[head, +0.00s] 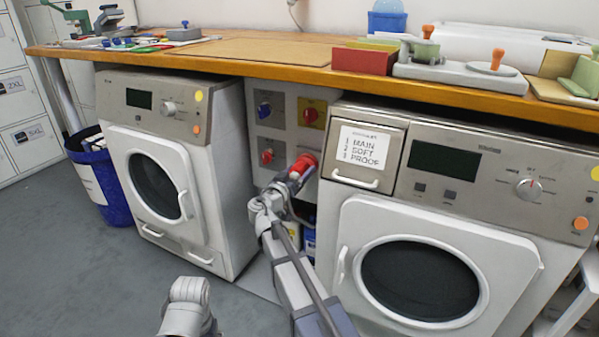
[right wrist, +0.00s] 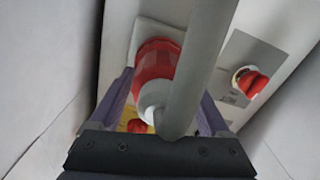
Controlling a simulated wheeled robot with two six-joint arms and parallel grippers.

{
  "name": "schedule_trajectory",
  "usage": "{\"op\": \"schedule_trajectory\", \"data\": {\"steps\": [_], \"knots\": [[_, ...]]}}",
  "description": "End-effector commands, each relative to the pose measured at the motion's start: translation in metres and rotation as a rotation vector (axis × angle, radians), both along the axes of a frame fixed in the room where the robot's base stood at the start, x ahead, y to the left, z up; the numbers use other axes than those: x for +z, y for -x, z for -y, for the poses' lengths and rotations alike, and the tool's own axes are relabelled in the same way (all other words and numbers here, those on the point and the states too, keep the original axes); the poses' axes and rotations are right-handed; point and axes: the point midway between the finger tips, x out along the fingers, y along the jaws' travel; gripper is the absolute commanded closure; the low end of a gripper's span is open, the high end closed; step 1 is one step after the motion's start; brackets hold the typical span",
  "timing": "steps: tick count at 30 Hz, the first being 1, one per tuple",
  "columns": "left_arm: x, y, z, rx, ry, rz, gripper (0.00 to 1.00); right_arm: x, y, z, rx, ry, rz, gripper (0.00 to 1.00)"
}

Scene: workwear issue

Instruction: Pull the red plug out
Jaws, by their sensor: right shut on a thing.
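The red plug (head: 304,162) is at the lower right of a grey wall panel (head: 290,105) between two washing machines. In the right wrist view the red plug (right wrist: 157,62) has a ribbed red body, a white collar and a thick grey cable running across the view. Its front end meets a pale square plate (right wrist: 146,30) and looks seated there. My right gripper (head: 297,177) reaches up to the panel, shut on the plug, with purple fingers on either side of it. The cable hides part of the plug and one finger.
Left (head: 170,170) and right (head: 440,220) washing machines flank the narrow gap. A wooden counter (head: 250,72) overhangs it.

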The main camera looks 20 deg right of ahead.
Motion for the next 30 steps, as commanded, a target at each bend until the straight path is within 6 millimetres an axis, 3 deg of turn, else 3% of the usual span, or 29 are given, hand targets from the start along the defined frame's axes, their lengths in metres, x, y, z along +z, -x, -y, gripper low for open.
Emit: {"op": "schedule_trajectory", "data": {"steps": [2,14,23,30], "knots": [[0.000,0.000,0.000,0.000,0.000,0.000,0.07,0.000,0.000,0.000,0.000,0.000,0.000,0.56],[0.000,0.000,0.000,0.000,0.000,0.000,0.07,0.000,0.000,0.000,0.000,0.000,0.000,1.00],[0.000,0.000,0.000,0.000,0.000,0.000,0.07,0.000,0.003,-0.003,0.001,0.000,0.000,1.00],[0.000,0.000,0.000,0.000,0.000,0.000,0.07,0.000,0.028,-0.030,0.003,0.000,0.000,1.00]]}}
